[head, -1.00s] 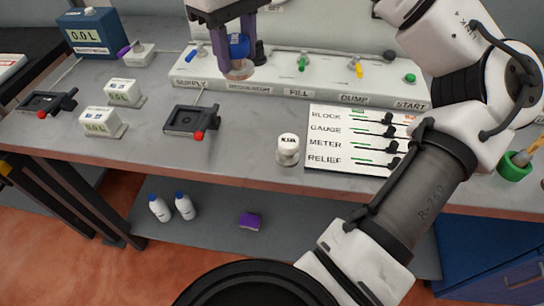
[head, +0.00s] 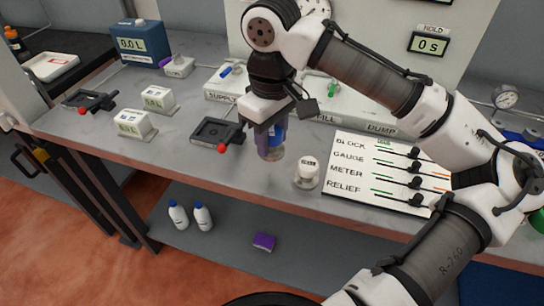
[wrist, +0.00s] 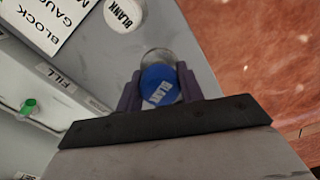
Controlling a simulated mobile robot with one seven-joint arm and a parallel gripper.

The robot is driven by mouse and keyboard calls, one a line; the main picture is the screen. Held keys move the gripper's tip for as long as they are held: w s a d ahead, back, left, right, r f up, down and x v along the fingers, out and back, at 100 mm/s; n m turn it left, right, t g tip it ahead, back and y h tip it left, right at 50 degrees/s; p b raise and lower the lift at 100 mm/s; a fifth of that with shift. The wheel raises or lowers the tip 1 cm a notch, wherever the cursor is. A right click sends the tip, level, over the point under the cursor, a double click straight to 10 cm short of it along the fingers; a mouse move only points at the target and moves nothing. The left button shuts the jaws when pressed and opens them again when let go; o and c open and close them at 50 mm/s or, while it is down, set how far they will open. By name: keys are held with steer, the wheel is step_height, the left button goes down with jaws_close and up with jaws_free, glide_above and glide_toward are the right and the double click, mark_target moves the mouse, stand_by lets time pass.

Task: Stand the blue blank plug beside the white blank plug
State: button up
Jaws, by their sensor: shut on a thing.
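The blue blank plug (head: 278,133) is held upright between the purple fingers of my gripper (head: 268,137) in the head view. Its blue labelled top (wrist: 160,85) shows between the fingers in the wrist view. Its pale, clear-looking base hangs below the fingers; I cannot tell whether it touches the bench. The white blank plug (head: 307,172) stands upright on the bench a short way to the right and nearer the front edge. It also shows in the wrist view (wrist: 123,14), apart from the blue plug. My gripper is shut on the blue plug.
The white board with sliders (head: 345,160) lies right of the white plug. A black tray with a red knob (head: 214,132) is to the left. The long labelled panel (head: 222,85) stands behind. The bench's front edge (head: 230,178) is close by.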

mark_target(272, 131)
steer(key=shift+f, duration=3)
steer(key=o, duration=1)
steer(key=shift+f, duration=0.1)
steer(key=shift+o, duration=0.2)
step_height(272, 131, up, 12)
steer(key=shift+r, duration=0.15)
